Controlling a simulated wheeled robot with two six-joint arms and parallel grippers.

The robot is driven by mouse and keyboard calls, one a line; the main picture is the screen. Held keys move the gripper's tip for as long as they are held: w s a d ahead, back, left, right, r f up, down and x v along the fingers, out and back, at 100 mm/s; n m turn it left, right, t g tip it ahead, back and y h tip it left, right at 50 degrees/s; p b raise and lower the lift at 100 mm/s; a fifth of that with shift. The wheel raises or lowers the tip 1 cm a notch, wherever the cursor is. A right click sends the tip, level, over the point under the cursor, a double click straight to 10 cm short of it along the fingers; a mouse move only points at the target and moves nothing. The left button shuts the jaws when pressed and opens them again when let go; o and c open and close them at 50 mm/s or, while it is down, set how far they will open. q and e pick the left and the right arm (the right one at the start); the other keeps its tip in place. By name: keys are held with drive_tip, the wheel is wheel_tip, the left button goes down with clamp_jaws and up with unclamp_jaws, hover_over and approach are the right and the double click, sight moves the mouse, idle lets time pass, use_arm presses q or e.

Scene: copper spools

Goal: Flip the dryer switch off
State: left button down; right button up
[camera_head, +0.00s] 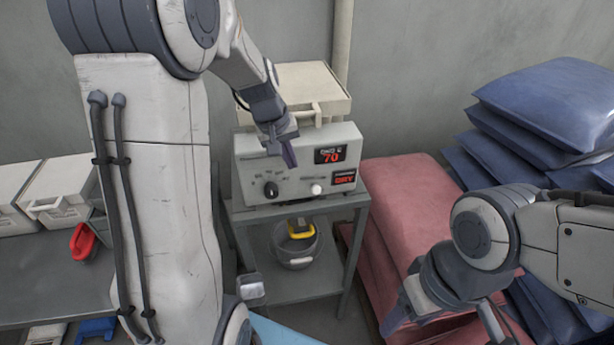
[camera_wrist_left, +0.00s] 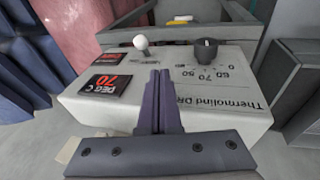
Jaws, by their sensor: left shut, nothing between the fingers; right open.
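The grey dryer (camera_head: 255,150) stands on a small metal table. Its front panel has a red 70 display (camera_head: 330,155), a lit red DRY sign (camera_head: 344,178), a black dial (camera_head: 271,189) and a white ball-tipped switch (camera_head: 316,189). The left wrist view shows the switch (camera_wrist_left: 141,42) beside the dial (camera_wrist_left: 206,50). My left gripper (camera_head: 290,162) is shut and empty in front of the panel. In the left wrist view its fingertips (camera_wrist_left: 160,72) point toward the panel near the switch, apparently apart from it. My right gripper (camera_head: 442,322) is open and empty at the lower right.
A metal bucket (camera_head: 297,254) with a yellow item (camera_head: 301,229) sits on the table's lower shelf. Pink sacks (camera_head: 405,200) and blue sacks (camera_head: 550,100) are stacked to the right. A bench with white bins (camera_head: 60,205) and a red scoop (camera_head: 84,242) is at left.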

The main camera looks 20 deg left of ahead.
sight(315, 188)
use_arm(q)
drive_tip(key=shift+w+d+f+p, duration=0.3)
drive_tip(key=shift+d+f, duration=0.25)
drive_tip(key=shift+f, duration=0.55)
drive_tip(key=shift+w+d+f+p, duration=0.3)
drive_tip(key=shift+d+f, duration=0.3)
drive_tip(key=shift+f, duration=0.55)
drive_tip(key=shift+w+d+f+p, duration=0.2)
drive_tip(key=shift+w+d+f, duration=0.25)
drive_tip(key=shift+f, duration=0.65)
drive_tip(key=shift+s+d, duration=0.1)
use_arm(e)
drive_tip(key=shift+r, duration=0.9)
